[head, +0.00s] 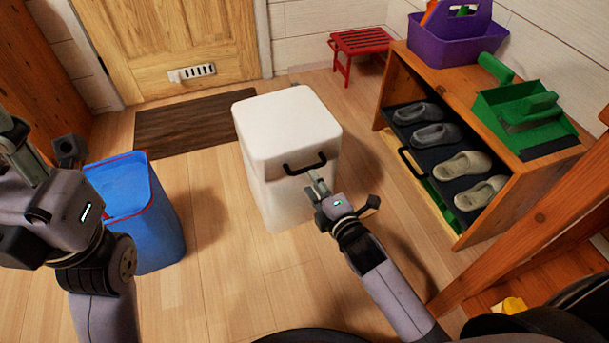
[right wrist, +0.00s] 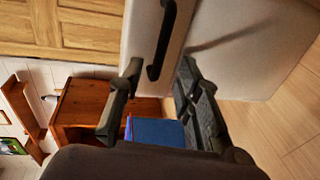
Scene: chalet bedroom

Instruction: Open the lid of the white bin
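The white bin (head: 272,190) stands on the wooden floor in the middle of the head view. Its white lid (head: 285,118) lies flat and closed on top, with a black bar handle (head: 305,165) on the front edge. My right gripper (head: 320,186) is just in front of and below this handle. In the right wrist view my right gripper (right wrist: 160,82) has its fingers spread, and the black handle (right wrist: 162,42) shows between and beyond them, not gripped. My left gripper (head: 42,145) is at the left edge of the head view, fingers apart and empty, away from the white bin.
A blue bin (head: 160,220) with a red rim stands left of the white bin, close to my left arm. A wooden shoe cabinet (head: 400,85) with slippers stands at the right. A dark mat (head: 190,125) lies by the door. Floor around the white bin's front is clear.

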